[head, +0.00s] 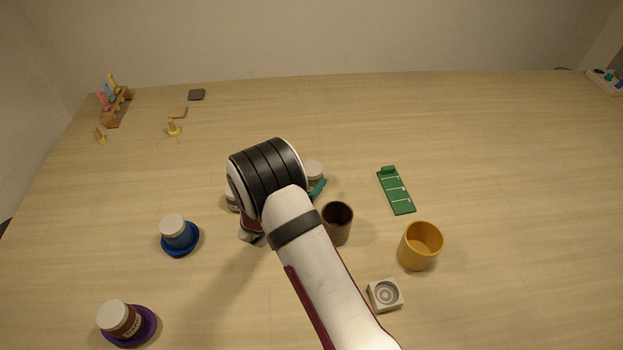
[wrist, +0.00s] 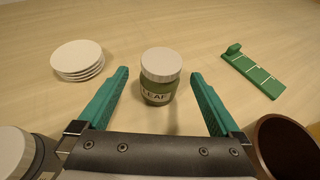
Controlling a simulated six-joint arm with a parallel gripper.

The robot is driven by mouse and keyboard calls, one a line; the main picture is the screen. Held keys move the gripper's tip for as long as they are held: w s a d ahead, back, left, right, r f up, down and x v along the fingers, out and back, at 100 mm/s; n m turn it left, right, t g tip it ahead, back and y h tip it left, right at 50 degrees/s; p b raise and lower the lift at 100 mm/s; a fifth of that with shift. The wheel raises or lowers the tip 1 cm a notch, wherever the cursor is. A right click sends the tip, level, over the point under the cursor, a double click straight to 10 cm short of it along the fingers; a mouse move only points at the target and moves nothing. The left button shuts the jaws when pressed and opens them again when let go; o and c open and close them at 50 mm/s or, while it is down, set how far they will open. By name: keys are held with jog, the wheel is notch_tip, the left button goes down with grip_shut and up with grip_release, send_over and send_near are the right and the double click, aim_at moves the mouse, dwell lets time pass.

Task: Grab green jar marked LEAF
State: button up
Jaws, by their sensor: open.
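The green jar marked LEAF (wrist: 157,98) stands upright on the table in the wrist view, with a white lid and a pale label facing me. In the head view its pale lid (head: 314,168) shows just past my wrist, the rest mostly hidden. My gripper (wrist: 160,74) is open, its teal fingers on either side of the jar in the wrist view, with visible gaps on both sides. Whether the fingertips are level with the jar in depth is hard to tell. In the head view only one teal finger shows, beside the jar.
A brown cup (wrist: 288,148) stands close on the right, a white-lidded container (wrist: 14,150) close on the left. A stack of white discs (wrist: 77,62) and a green marked strip (wrist: 252,72) lie farther off. A yellow cup (head: 420,247) and blue jar (head: 178,234) stand apart.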

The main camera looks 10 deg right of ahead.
jog(key=x, duration=0.4)
jog(key=shift+w+d+r, duration=0.1)
jog(key=shift+w+d, duration=0.1)
grip_shut()
